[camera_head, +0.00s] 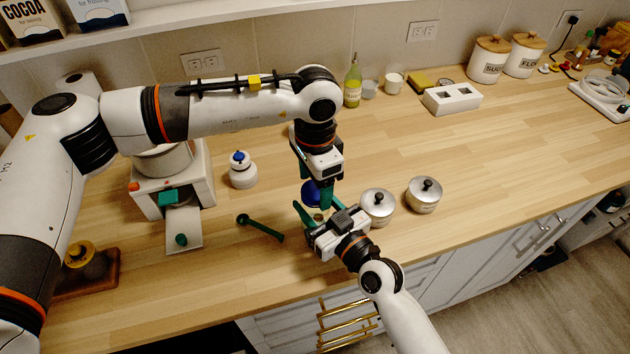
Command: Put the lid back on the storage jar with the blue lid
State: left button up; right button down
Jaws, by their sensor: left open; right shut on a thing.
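A blue lid (309,191) shows beside and partly behind the green fingers of my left gripper (323,194), which points down and is open. My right gripper (310,215) reaches in from the bottom just below it. It is shut on a small pale object (319,217), apparently the storage jar, mostly hidden by the gripper. The blue lid appears close above or behind this object. I cannot tell whether they touch or whether the lid is seated.
Two metal pots (378,208) (424,196) with black knobs stand just right of the grippers. A white container with a blue top (242,172) and a green spoon (260,228) are to the left. The counter right of the pots is clear.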

pick_arm(q)
notch_tip(320, 180, up, 4)
jog(key=shift+r, duration=0.1)
jog(key=shift+c, duration=0.4)
